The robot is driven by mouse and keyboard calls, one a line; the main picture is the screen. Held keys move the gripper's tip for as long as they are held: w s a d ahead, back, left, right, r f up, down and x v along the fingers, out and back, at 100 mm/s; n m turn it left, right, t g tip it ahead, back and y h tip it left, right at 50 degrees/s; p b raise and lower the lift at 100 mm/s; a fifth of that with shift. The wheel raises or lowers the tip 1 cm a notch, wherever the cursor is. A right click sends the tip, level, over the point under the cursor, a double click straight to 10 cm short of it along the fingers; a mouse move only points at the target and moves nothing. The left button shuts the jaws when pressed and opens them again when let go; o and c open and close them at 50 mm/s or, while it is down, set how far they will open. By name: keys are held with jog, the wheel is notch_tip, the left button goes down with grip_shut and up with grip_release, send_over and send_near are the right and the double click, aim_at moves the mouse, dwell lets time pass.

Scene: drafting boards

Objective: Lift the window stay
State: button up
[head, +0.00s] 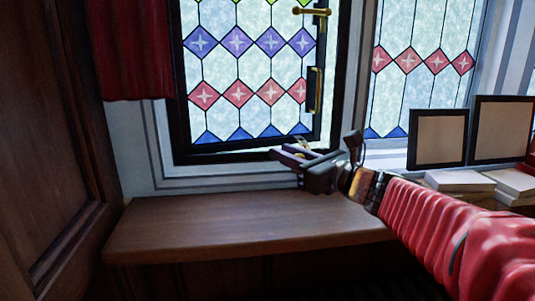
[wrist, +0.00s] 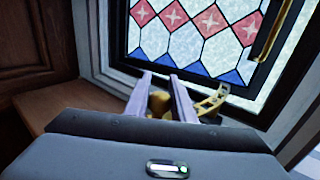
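The window stay (wrist: 212,102) is a brass bar with holes at the foot of the leaded window, just right of my gripper in the wrist view. In the head view only a small bit of brass (head: 300,141) shows above my gripper (head: 291,154); the rest is hidden. In the wrist view my gripper (wrist: 161,85) has its two pale fingers apart. A rounded brass piece (wrist: 160,103) stands between them, with no clear contact on either finger. I cannot tell whether it joins the stay.
The window (head: 250,70) has a dark frame and brass handles (head: 314,90) on its right side. A wooden ledge (head: 230,225) below is clear. A red curtain (head: 130,50) hangs left. Framed boards (head: 438,138) and white stacks (head: 460,181) stand right.

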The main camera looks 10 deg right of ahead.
grip_shut()
